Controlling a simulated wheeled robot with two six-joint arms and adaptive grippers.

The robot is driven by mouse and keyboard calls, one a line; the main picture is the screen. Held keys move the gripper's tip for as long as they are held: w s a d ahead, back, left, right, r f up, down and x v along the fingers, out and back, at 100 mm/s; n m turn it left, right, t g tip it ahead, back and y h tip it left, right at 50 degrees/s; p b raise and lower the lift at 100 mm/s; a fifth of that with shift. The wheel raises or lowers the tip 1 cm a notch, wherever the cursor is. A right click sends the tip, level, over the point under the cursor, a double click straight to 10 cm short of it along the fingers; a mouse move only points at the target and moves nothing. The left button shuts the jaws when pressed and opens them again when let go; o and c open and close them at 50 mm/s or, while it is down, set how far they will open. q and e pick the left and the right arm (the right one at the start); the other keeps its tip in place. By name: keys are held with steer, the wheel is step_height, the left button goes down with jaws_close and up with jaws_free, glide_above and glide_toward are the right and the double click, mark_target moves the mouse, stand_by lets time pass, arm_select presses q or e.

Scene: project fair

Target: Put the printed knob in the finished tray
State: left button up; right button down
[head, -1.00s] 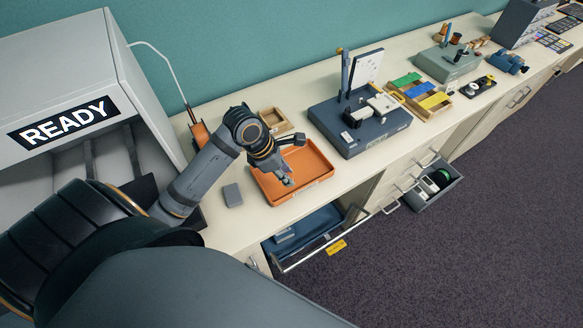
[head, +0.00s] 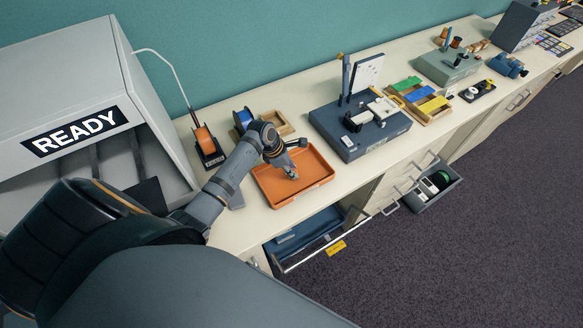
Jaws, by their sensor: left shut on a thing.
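My left gripper (head: 291,174) is over the orange tray (head: 318,180) on the counter, its fingers pointing down into it. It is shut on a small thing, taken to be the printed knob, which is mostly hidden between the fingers. I cannot tell whether that thing touches the tray floor. The visible tray floor looks empty. My right gripper is not in view.
The printer cabinet (head: 70,70) marked READY stands at left. Orange (head: 205,141) and blue (head: 243,118) spools stand behind my arm. A grey machine (head: 375,140) is right of the tray. Two drawers stand open, one below the tray (head: 310,240), one further right (head: 440,190).

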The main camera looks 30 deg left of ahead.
arm_select(q)
steer(key=o, duration=0.8)
steer(key=shift+f, duration=0.1)
steer(key=shift+c, duration=0.2)
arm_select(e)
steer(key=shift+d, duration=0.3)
arm_select(q)
steer(key=b+v, duration=0.1)
steer(key=v, duration=1.1)
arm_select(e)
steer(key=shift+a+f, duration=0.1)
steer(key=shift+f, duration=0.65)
arm_select(q)
steer(key=shift+w, duration=0.1)
